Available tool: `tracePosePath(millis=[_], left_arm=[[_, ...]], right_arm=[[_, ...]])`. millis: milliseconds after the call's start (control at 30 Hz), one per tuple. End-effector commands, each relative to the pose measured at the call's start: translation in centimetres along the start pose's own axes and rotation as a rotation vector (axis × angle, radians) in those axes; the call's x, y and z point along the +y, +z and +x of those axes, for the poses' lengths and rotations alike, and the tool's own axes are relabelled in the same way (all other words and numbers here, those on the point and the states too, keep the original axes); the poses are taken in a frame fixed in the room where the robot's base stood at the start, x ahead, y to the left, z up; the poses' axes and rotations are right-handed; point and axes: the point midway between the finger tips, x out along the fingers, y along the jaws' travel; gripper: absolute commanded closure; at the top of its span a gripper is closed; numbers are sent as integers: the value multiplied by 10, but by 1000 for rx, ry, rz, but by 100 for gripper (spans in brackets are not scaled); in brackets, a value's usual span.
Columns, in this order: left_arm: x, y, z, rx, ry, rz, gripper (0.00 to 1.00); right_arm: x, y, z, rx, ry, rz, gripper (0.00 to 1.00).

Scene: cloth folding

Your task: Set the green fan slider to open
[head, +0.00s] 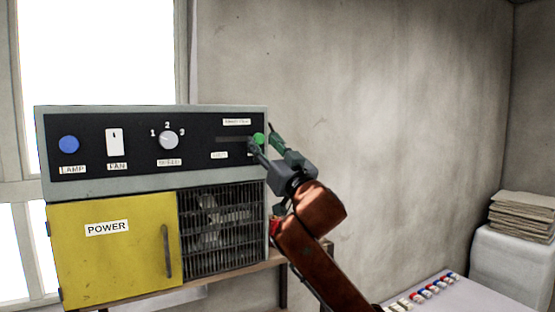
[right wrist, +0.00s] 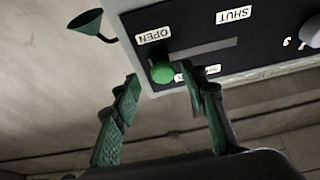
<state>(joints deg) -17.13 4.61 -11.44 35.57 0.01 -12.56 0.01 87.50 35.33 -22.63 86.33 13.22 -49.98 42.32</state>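The green fan slider (head: 259,138) is a round green knob at the right end of a dark horizontal slot on the black control panel (head: 200,140). In the right wrist view, which is upside down, the knob (right wrist: 162,72) sits at the slot end by the OPEN label (right wrist: 153,36), away from the SHUT label (right wrist: 234,15). My right gripper (head: 262,137) is open around the knob. In the right wrist view its fingers (right wrist: 161,76) stand on either side with visible gaps. My left gripper is not in view.
The panel also has a blue lamp button (head: 69,144), a white fan switch (head: 114,141) and a speed dial (head: 168,140). Below are a yellow POWER door (head: 112,260) and a grille (head: 215,230). A green funnel-shaped thing (right wrist: 86,23) shows beside the panel. A table (head: 455,292) holds small items.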

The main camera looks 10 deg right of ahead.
Motion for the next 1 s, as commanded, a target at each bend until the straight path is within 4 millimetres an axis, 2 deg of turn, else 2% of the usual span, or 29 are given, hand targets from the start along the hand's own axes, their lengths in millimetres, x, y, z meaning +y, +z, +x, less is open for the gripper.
tracePosePath(millis=[300, 500, 667, 1000], left_arm=[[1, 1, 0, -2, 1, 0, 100], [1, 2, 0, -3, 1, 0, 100], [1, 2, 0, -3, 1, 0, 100], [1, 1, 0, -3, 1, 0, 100]], right_arm=[[1, 1, -62, 0, 1, 0, 60], [1, 0, -90, 0, 1, 0, 60], [2, 1, -99, -1, 3, 0, 60], [2, 3, -99, -4, 3, 0, 60]])
